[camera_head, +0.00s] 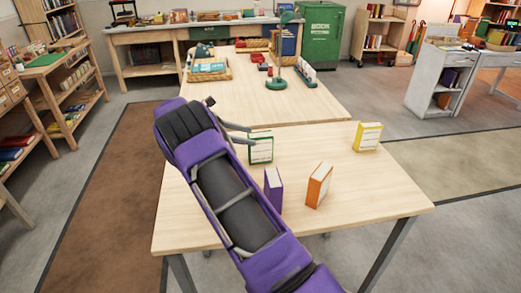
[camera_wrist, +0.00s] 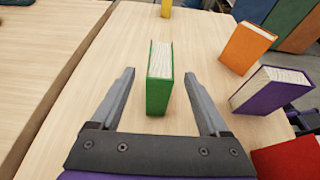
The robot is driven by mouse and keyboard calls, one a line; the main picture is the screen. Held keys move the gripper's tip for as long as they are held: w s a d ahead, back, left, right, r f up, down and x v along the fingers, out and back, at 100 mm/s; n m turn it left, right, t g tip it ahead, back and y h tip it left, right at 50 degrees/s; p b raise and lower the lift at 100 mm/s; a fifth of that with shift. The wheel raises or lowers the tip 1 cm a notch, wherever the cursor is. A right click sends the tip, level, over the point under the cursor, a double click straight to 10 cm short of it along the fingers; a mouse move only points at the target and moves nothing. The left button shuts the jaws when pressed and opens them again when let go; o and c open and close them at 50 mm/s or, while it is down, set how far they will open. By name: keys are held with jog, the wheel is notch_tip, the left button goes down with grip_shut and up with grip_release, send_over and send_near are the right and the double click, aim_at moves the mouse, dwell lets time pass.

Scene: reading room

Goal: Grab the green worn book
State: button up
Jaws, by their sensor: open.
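The green book (camera_head: 261,149) stands upright on the near wooden table, partly behind my arm in the head view. In the wrist view the green book (camera_wrist: 160,80) shows its green cover and pale page edges. It stands between and slightly ahead of the fingers of my gripper (camera_wrist: 160,95). The fingers are open, one on each side of the book, with a gap to it on both sides. In the head view the gripper (camera_head: 243,133) is beside the green book. I cannot tell from these views how worn its cover is.
A purple book (camera_head: 273,189), an orange book (camera_head: 319,185) and a yellow book (camera_head: 367,136) stand on the same table. A red item (camera_wrist: 288,158) shows at the wrist view's lower right. Bare tabletop surrounds the green book.

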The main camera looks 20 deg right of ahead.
aim_at(269, 139)
jog(key=x, duration=0.8)
jog(key=shift+s+d+r+b, duration=0.1)
jog(key=shift+d+r+b, duration=0.15)
jog(key=shift+b, duration=0.15)
grip_shut()
